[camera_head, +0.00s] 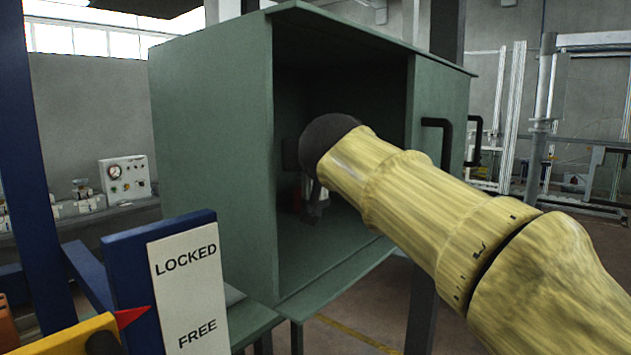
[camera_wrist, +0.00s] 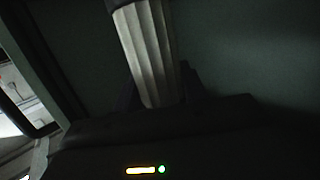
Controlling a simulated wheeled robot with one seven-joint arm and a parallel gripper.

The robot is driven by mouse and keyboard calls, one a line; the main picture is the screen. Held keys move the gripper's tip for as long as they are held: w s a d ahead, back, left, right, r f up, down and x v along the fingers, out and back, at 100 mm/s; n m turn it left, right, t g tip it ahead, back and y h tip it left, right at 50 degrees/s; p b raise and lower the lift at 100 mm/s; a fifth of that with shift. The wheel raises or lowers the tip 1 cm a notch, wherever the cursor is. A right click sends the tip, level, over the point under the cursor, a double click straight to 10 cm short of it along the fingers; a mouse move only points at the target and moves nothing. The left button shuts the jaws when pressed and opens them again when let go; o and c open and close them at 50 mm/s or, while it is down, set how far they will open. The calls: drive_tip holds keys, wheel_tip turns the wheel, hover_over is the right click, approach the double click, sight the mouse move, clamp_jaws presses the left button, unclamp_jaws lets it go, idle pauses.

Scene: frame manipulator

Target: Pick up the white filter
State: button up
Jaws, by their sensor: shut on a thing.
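The white filter (camera_wrist: 148,50) is a pale ribbed cylinder in the wrist view, upper middle, leaning slightly. My gripper (camera_wrist: 160,98) is dark and is shut on the lower end of the filter in that view. In the head view my arm reaches into the open green cabinet (camera_head: 210,150), and part of my gripper (camera_head: 313,203) shows in shadow inside it. I cannot make out the filter in the head view; the arm and the shadow hide it.
The cabinet's side walls and top stand close around my arm. A door with black handles (camera_head: 436,124) is at the right. A blue post and a sign (camera_head: 187,290) reading LOCKED and FREE, with a red pointer (camera_head: 131,316), stand front left. The cabinet interior is dark.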

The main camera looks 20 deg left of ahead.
wheel_tip(320, 180, up, 4)
drive_tip(key=shift+w+f, duration=0.1)
drive_tip(key=shift+f, duration=0.1)
drive_tip(key=shift+d+r, duration=0.1)
drive_tip(key=shift+r, duration=0.1)
drive_tip(key=s+d+b, duration=0.4)
drive_tip(key=s+d, duration=0.1)
drive_tip(key=s, duration=0.3)
drive_tip(key=s+d+b, duration=0.4)
drive_tip(key=s+d, duration=0.1)
drive_tip(key=s, duration=0.3)
drive_tip(key=shift+s+d, duration=0.3)
drive_tip(key=shift+w, duration=0.1)
